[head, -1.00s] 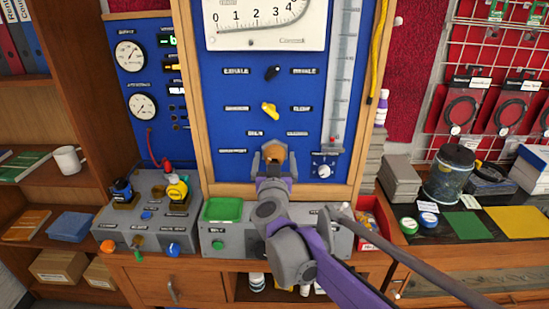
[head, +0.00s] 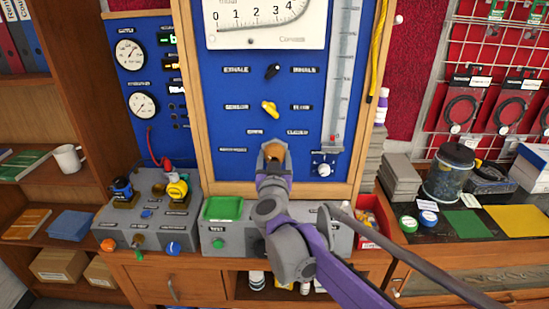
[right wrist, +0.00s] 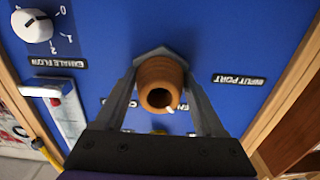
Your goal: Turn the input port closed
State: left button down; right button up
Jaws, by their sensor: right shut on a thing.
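The input port knob (head: 274,152) is a round orange-brown knob on the lower part of the blue panel. In the right wrist view the knob (right wrist: 161,84) is seen end-on, with a dark hollow centre and a small white mark at its lower right. My right gripper (right wrist: 160,75) is shut on it, one finger on each side. The INPUT PORT label (right wrist: 239,79) appears upside down to its right. Labels below the knob are partly hidden by the fingers. My left gripper is not in view.
A yellow lever (head: 269,108) and a black knob (head: 272,71) sit above on the panel. A white exhale flow dial (head: 324,170) is close on the right. A green tray (head: 222,208) and grey control box lie below, near my arm.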

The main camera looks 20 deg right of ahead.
jog(key=shift+m, duration=0.3)
jog(key=m, duration=0.3)
jog(key=shift+m, duration=0.4)
jog(key=m, duration=0.4)
jog(key=shift+a+r+m, duration=0.1)
jog(key=shift+m, duration=0.2)
jog(key=m+p, duration=0.1)
jog(key=m, duration=0.3)
jog(key=m+p, duration=0.1)
jog(key=m, duration=0.3)
jog(key=shift+m, duration=0.3)
jog(key=o, duration=1.3)
jog(key=shift+o, duration=0.2)
jog(key=b+v, duration=0.1)
jog(key=v, duration=1)
